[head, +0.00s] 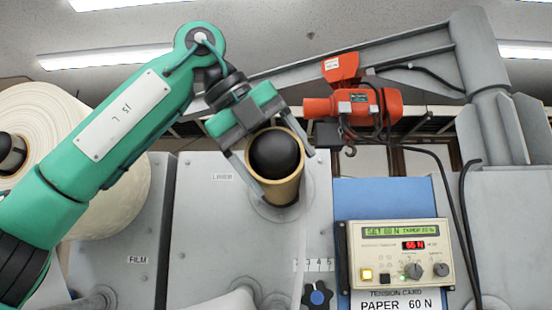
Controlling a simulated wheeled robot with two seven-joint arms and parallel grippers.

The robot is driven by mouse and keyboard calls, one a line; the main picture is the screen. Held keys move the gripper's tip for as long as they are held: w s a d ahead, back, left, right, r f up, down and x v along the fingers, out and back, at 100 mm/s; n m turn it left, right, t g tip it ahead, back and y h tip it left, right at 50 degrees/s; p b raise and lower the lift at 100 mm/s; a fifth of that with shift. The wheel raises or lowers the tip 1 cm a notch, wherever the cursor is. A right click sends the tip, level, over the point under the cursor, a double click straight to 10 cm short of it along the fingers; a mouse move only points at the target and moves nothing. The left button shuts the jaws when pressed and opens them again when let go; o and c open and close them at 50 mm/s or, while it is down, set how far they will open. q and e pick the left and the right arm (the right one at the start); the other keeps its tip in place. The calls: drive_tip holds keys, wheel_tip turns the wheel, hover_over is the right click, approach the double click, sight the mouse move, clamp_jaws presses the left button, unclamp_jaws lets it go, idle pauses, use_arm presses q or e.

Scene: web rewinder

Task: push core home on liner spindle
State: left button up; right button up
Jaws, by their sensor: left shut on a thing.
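A tan cardboard core (283,192) sits around the dark liner spindle (274,154) in the middle of the head view. The spindle's rounded black end fills most of the core's opening. The panel behind carries a label that seems to read LINER (222,177). My left gripper (275,163) comes in from the upper left with one finger on each side of the core, shut on it near its front rim. How far the core's back end is from the round plate behind it cannot be told. My right gripper is not in view.
A large cream roll (105,195) stands at left by the FILM panel. An orange hoist (365,105) with a hook hangs from a grey jib arm (420,62) at upper right. A tension control box (400,255) and a blue knob (317,295) are at lower right.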

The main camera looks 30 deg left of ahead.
use_arm(q)
drive_tip(key=shift+w+a, duration=0.3)
drive_tip(key=shift+w, duration=0.3)
drive_tip(key=shift+w+a, duration=0.3)
drive_tip(key=shift+w, duration=0.3)
drive_tip(key=shift+s, duration=0.1)
drive_tip(key=o, duration=1.1)
drive_tip(key=shift+c, duration=0.2)
drive_tip(key=shift+o, duration=0.3)
drive_tip(key=shift+w, duration=0.2)
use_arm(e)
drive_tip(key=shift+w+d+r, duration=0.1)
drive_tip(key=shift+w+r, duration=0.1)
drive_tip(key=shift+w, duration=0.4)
use_arm(q)
drive_tip(key=shift+s+a+r, duration=0.15)
drive_tip(key=shift+s+r, duration=0.15)
drive_tip(key=v, duration=1.3)
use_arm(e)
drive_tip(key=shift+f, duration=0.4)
